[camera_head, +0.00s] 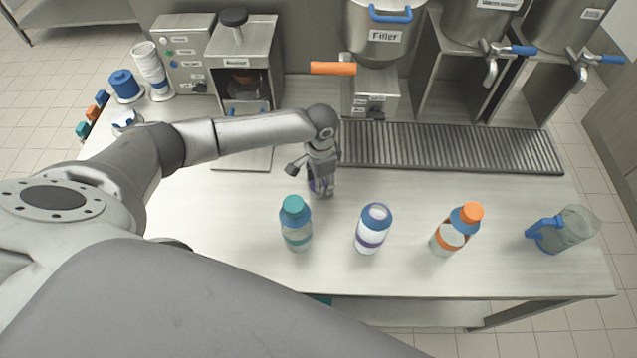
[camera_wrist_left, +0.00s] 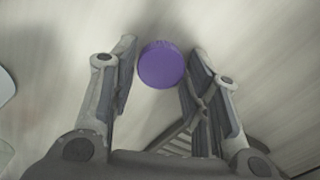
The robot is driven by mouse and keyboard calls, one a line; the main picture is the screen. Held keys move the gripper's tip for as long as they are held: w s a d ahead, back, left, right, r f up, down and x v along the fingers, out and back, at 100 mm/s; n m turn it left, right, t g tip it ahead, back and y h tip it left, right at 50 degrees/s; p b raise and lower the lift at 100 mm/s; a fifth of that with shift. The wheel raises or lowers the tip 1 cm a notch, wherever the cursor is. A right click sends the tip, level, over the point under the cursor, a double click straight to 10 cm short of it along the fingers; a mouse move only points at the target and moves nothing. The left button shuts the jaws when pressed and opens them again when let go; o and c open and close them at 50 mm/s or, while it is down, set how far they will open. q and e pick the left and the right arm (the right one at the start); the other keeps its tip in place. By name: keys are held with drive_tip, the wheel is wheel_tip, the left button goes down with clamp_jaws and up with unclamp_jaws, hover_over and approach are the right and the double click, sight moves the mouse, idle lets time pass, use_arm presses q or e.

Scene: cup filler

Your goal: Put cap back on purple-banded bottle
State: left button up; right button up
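The purple cap (camera_wrist_left: 162,65) lies between the two fingers of my left gripper (camera_wrist_left: 160,80) in the left wrist view. The fingers are apart, with a gap to the cap on the left side and a narrow one on the right. In the head view my left gripper (camera_head: 323,185) points down at the counter and hides most of the cap. The purple-banded bottle (camera_head: 370,235) stands upright and uncapped, right of and nearer than the gripper. My right gripper is not in view.
A teal-capped bottle (camera_head: 296,228) stands just in front of the gripper, and an orange-capped bottle (camera_head: 450,236) and a pitcher (camera_head: 567,230) stand to the right. A drip grate (camera_head: 450,148) and the filler (camera_head: 375,90) are behind.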

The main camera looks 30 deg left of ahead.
use_arm(q)
drive_tip(key=shift+c, duration=1.1)
drive_tip(key=shift+r, duration=0.15)
drive_tip(key=shift+r, duration=0.2)
wheel_tip(320, 180, up, 2)
drive_tip(key=shift+r, duration=0.1)
drive_tip(key=s+d+r+b, duration=0.3)
drive_tip(key=s+d+r, duration=0.6)
drive_tip(key=s+r, duration=0.1)
drive_tip(key=shift+s+b, duration=0.35)
drive_tip(key=shift+s, duration=0.1)
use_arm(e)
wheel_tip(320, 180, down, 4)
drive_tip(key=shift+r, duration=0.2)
use_arm(q)
drive_tip(key=shift+r, duration=0.1)
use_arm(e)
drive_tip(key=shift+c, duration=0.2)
